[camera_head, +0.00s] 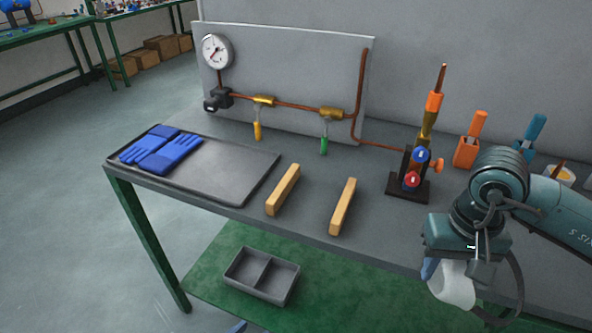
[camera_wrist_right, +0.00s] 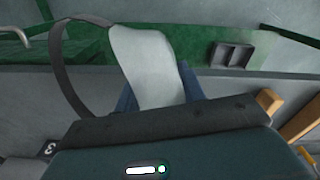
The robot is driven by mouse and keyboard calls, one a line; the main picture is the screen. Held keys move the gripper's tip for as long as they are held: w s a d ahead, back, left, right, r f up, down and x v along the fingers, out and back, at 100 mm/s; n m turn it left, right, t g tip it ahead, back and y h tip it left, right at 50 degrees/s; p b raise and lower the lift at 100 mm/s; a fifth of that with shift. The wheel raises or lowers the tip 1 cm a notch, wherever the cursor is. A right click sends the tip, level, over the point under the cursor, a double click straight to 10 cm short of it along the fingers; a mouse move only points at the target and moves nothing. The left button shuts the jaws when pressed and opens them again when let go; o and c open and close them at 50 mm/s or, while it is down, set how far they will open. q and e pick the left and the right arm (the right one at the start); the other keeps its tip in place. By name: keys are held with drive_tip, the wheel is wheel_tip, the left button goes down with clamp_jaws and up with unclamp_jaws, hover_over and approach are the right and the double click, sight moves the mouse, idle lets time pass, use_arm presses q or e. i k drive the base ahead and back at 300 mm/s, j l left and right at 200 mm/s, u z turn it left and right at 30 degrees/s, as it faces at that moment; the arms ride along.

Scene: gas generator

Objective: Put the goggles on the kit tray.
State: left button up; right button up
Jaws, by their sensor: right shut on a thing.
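The goggles (camera_head: 452,284) have a pale lens and a dark strap. My right gripper (camera_head: 430,270) is shut on them and holds them at the table's front edge, at the lower right of the head view. In the right wrist view the pale lens (camera_wrist_right: 148,65) lies between the blue fingers (camera_wrist_right: 160,95), and the strap loops out to the left. The kit tray (camera_head: 222,178) is a flat dark tray at the table's left end, well left of the goggles. Blue gloves (camera_head: 160,149) lie on its left part. My left gripper is not clearly in view.
Two wooden blocks (camera_head: 283,190) (camera_head: 343,206) lie between the tray and my right arm. A burner stand (camera_head: 408,178) and orange and blue tool holders stand behind. A gauge panel (camera_head: 285,75) rises at the back. A divided grey bin (camera_head: 262,276) sits on the green lower shelf.

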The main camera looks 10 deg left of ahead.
sight(220, 176)
drive_tip(key=k+u, duration=0.1)
drive_tip(key=u, duration=0.8)
drive_tip(key=k+u, duration=0.15)
drive_tip(key=u, duration=0.3)
drive_tip(key=i+l+u, duration=0.4)
drive_tip(key=i, duration=0.2)
